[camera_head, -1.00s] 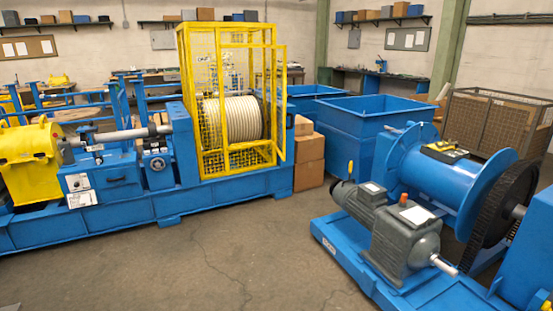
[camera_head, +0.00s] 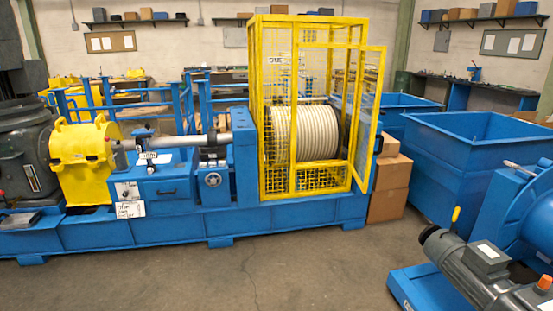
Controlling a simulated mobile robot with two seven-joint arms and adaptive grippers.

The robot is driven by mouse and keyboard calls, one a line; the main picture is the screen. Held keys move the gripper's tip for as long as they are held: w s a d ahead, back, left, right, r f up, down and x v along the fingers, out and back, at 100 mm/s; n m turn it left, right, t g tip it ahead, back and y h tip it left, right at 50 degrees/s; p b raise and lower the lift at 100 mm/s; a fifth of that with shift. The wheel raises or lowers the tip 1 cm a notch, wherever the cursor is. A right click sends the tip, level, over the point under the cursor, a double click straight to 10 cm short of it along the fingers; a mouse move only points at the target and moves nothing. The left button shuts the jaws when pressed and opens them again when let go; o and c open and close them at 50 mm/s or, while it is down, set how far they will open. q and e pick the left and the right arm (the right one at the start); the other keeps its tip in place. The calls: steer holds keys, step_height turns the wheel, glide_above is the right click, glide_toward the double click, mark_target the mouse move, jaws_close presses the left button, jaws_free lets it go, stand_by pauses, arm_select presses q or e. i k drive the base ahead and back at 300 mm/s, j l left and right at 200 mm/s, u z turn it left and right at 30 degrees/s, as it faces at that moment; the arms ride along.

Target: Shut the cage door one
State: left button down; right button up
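A yellow mesh cage (camera_head: 291,190) stands on the right end of a long blue machine base (camera_head: 290,217). A drum wound with pale rope (camera_head: 316,134) sits inside it. The cage door (camera_head: 382,75) is a yellow framed panel at the cage's right side. It appears to stand ajar, swung outward to the right from the cage. Neither of my grippers shows in the head view.
Cardboard boxes (camera_head: 391,175) are stacked right of the cage, close to the door. Blue bins (camera_head: 475,145) stand farther right. A grey motor (camera_head: 470,262) on a blue frame is at the lower right. The concrete floor (camera_head: 270,272) before the machine is clear.

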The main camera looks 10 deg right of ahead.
mark_target(364, 187)
steer(key=i+z, duration=0.2)
steer(key=i, duration=0.3)
steer(key=i+z, duration=0.2)
steer(key=i, duration=0.35)
steer(key=i+j+z, duration=0.2)
steer(key=i, duration=0.3)
steer(key=i+z, duration=0.4)
steer(key=i+j+z, duration=0.2)
steer(key=z, duration=0.2)
steer(key=i+j+z, duration=0.4)
steer(key=l, duration=0.1)
